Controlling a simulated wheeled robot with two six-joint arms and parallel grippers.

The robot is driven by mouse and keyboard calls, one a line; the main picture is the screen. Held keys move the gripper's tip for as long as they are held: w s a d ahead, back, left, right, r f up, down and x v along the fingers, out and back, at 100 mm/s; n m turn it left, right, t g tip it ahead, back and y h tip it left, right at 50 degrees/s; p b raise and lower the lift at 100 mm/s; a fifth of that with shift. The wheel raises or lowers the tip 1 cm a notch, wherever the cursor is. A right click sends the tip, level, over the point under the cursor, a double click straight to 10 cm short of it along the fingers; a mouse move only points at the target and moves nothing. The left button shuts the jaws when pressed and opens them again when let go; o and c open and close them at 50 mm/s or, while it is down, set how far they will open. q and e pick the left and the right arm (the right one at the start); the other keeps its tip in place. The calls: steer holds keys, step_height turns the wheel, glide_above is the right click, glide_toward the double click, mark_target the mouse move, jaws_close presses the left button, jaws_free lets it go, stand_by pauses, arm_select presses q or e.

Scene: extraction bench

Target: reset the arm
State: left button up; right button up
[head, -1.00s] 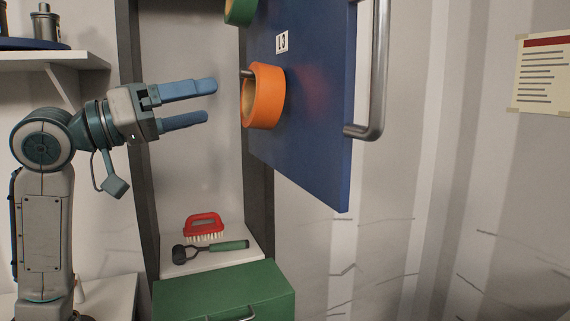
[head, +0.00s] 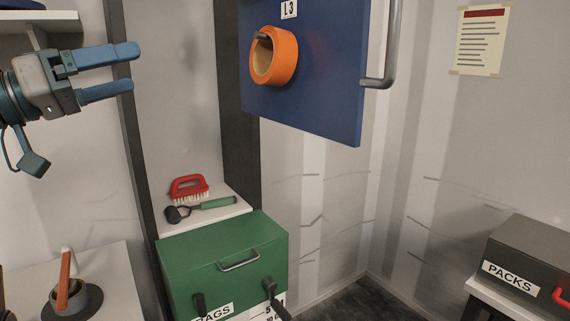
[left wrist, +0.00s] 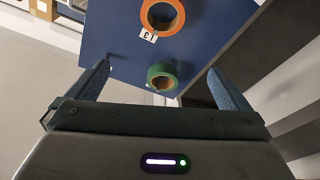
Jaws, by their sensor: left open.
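My left gripper (head: 133,67) is at the upper left of the head view, its two blue fingers pointing right. It is open with nothing between the fingers. In the left wrist view its fingers (left wrist: 160,85) stand wide apart at either side. The blue door panel (head: 325,75) labelled L3 is to its right, with an orange tape roll (head: 274,56) on a peg. In the left wrist view the orange roll (left wrist: 162,15) and a green roll (left wrist: 162,77) show on the panel beyond the fingers. The gripper is apart from them. My right gripper is not in view.
A green box (head: 225,255) with a handle stands below the open cabinet. A red brush (head: 189,188) and a green-handled tool (head: 205,207) lie on the cabinet shelf. A box marked PACKS (head: 530,262) is at right. A pot (head: 70,298) is at lower left.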

arm_select(q)
steer(key=w+d+f+n+y, duration=0.1)
steer(key=w+f+y, duration=0.15)
steer(key=f, duration=1.05)
steer(key=w+f+n+g+y, duration=0.15)
steer(key=f+y, duration=0.25)
steer(key=f, duration=1)
steer(key=w+d+f+n+y, duration=0.1)
steer(key=f+n+y, duration=0.15)
steer(key=f, duration=1.05)
steer(key=s+a+f+g+y, duration=0.1)
steer(key=s+f+y, duration=0.1)
steer(key=s+f, duration=0.45)
steer(key=s+a+f+g+y, duration=0.15)
steer(key=s+f, duration=0.25)
steer(key=f, duration=0.6)
steer(key=s+a+f+g+y, duration=0.1)
steer(key=s+f+g+y, duration=0.1)
steer(key=s+f, duration=0.5)
steer(key=s+a+f+g+y, duration=0.2)
steer(key=s+f+g, duration=0.15)
steer(key=s, duration=0.75)
step_height(320, 180, down, 33)
steer(key=s+a, duration=0.2)
steer(key=a, duration=0.1)
steer(key=s+f+g, duration=0.2)
steer(key=s+f, duration=1.5)
steer(key=shift+a, duration=0.35)
